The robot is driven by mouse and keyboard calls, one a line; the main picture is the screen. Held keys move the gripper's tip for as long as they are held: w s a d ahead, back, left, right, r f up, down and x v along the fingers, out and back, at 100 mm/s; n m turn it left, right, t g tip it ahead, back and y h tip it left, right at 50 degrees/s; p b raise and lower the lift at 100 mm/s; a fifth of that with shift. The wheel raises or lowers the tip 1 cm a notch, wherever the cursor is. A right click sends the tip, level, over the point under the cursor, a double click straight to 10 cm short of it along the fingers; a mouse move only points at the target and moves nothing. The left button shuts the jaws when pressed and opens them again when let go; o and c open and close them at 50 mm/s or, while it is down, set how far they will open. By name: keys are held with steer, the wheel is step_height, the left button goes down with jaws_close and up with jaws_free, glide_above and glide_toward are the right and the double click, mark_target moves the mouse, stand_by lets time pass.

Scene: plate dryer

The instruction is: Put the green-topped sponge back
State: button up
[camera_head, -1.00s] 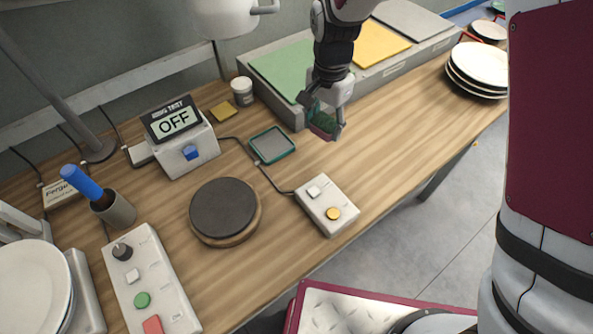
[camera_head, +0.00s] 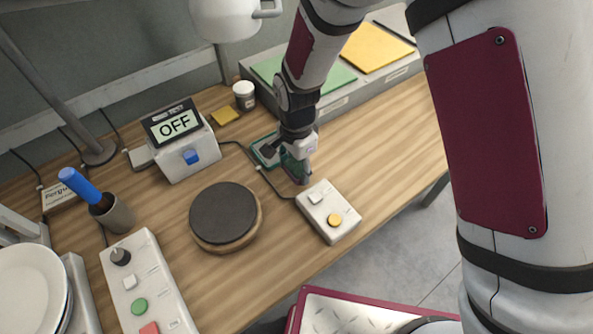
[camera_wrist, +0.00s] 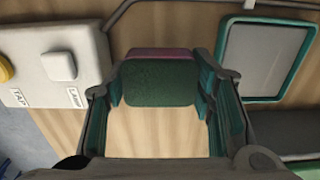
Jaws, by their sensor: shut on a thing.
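My gripper (camera_wrist: 160,88) is shut on the green-topped sponge (camera_wrist: 158,80), which has a dark green face and a pink layer along its far edge in the wrist view. In the head view my gripper (camera_head: 295,162) is over the table, between the green-rimmed tray and the small button box, and the arm hides part of the sponge. The green-rimmed tray (camera_wrist: 247,60) looks empty in the wrist view, to the right of the sponge. In the head view the tray (camera_head: 258,157) is partly hidden behind my gripper.
A button box (camera_head: 327,211) with a yellow knob stands just in front of my gripper. A round dark plate (camera_head: 224,212) on a wooden base lies to the left. A display reading OFF (camera_head: 180,140), a yellow pad (camera_head: 225,116) and a jar (camera_head: 244,96) stand behind.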

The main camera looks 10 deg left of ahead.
mark_target(297, 165)
steer(key=shift+f, duration=1.15)
steer(key=shift+f, duration=0.1)
steer(key=o, duration=0.8)
step_height(297, 165, up, 11)
steer(key=shift+f, duration=0.1)
steer(key=shift+r, duration=0.75)
